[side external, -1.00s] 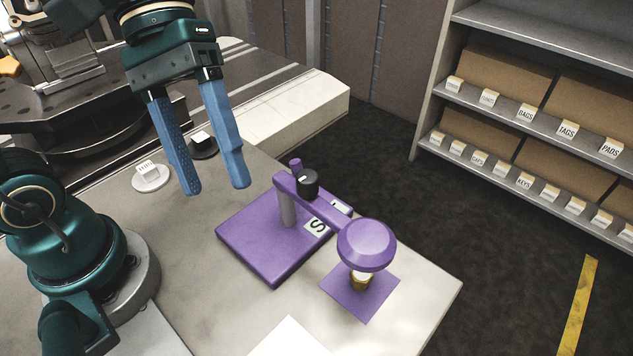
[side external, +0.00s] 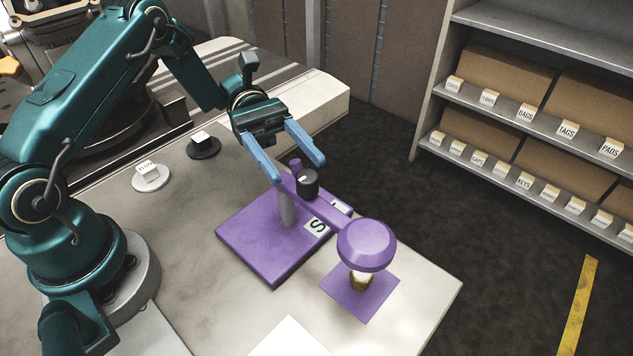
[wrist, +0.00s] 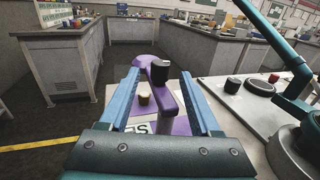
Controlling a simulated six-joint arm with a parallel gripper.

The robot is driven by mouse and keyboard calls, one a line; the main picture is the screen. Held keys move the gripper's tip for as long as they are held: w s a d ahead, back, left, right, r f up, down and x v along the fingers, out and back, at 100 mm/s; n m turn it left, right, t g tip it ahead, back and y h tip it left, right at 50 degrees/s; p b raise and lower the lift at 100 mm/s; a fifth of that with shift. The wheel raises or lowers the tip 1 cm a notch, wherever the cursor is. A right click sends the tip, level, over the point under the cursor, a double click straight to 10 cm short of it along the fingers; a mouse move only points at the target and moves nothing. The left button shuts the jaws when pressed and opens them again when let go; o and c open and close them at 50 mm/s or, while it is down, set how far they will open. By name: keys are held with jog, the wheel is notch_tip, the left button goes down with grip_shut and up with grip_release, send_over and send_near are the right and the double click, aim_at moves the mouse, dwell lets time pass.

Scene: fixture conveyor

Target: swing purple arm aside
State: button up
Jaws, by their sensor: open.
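The purple arm (side external: 325,205) reaches from a grey post on a purple base plate (side external: 262,250) to a round purple head (side external: 366,245). The head stands over a small brass-coloured piece (side external: 360,281) on a purple square (side external: 352,302). In the wrist view the purple arm (wrist: 170,100) and black knob (wrist: 160,72) lie between the fingers (wrist: 163,100).
A white-topped disc (side external: 150,178) and a black disc (side external: 203,146) sit on the table to the left. A white sheet (side external: 290,338) lies at the front. Shelves with boxes (side external: 505,75) stand beyond the table at right.

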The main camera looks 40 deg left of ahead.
aim_at(308, 183)
jog(key=shift+x, duration=2.45)
grip_shut()
